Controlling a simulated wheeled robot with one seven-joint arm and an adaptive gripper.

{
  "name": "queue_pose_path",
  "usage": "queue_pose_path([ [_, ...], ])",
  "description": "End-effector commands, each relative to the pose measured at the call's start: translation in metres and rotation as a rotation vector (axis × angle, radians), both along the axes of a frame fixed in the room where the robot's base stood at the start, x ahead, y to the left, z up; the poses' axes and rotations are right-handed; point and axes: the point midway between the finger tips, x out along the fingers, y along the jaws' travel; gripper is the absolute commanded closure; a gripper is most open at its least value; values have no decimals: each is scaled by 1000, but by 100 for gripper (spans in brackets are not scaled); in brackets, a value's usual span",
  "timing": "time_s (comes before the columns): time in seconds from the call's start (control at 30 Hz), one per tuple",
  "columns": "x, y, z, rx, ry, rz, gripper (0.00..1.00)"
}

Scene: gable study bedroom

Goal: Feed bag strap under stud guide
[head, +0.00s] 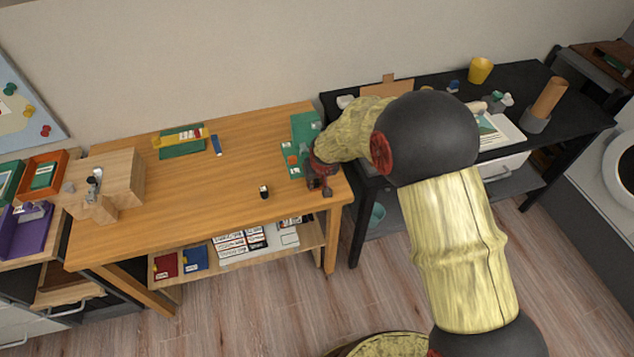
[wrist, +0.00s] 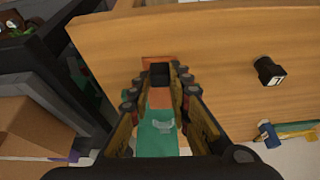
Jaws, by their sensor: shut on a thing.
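My gripper (wrist: 158,80) points down over the right end of the wooden table and is closed on a small black piece (wrist: 160,73) between its fingertips. An orange strip (wrist: 159,98) shows just below and around that piece, over a green mat (wrist: 157,140) with a pale curved piece (wrist: 163,125) on it. In the head view my gripper (head: 320,186) is at the front right of the green mat (head: 304,125), which bears an orange patch (head: 292,160) and small white pieces. I cannot tell surely which parts are the strap and the stud guide; the fingers hide some.
A small black cylinder with a white label (head: 264,191) stands on the wooden table (head: 225,200), left of my gripper. A yellow bar on a green mat (head: 182,150) and a blue stick (head: 216,145) lie farther left. A black desk (head: 430,85) stands close on the right.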

Motion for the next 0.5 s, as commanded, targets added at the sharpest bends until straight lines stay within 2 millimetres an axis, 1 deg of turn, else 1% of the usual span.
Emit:
queue_pose_path([
  [0.5,28,8,0,0,-2,0,100],
])
